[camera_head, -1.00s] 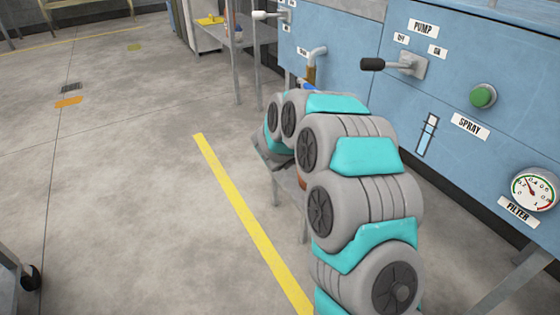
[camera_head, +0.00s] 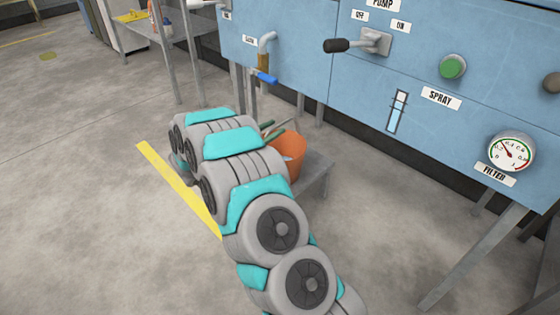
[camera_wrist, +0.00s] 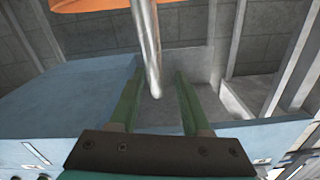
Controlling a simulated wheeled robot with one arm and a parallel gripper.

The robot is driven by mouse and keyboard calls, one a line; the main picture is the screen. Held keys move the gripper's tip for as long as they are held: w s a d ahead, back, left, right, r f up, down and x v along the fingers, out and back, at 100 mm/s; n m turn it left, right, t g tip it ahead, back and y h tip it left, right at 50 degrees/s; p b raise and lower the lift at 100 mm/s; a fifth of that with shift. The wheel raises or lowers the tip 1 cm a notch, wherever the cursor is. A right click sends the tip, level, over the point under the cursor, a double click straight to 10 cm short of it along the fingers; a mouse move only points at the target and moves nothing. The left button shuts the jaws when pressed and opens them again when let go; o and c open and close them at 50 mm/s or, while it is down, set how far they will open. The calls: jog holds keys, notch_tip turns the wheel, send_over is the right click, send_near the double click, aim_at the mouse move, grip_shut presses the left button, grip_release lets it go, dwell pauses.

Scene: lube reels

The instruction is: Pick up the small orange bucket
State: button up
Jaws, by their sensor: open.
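The small orange bucket (camera_head: 292,150) stands on a low grey stand (camera_head: 318,178) below the blue machine in the head view, partly hidden by my arm. Its orange side also shows at the top left edge of the wrist view (camera_wrist: 95,5). My gripper (camera_head: 277,130) is beside the bucket near its rim. In the wrist view the green fingers (camera_wrist: 159,72) are apart. A metal rod (camera_wrist: 147,45) appears between them; I cannot tell whether it is part of the bucket or whether it is touched.
The blue machine (camera_head: 290,40) rises behind the bucket, with a tap (camera_head: 264,62) close above it, a black-handled lever (camera_head: 360,43) and a gauge (camera_head: 511,151). A side table (camera_head: 150,35) stands at the back left. The floor at left is clear, with a yellow line (camera_head: 175,185).

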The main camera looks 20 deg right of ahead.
jog(key=shift+x, duration=2)
jog(key=shift+s, duration=0.1)
grip_shut()
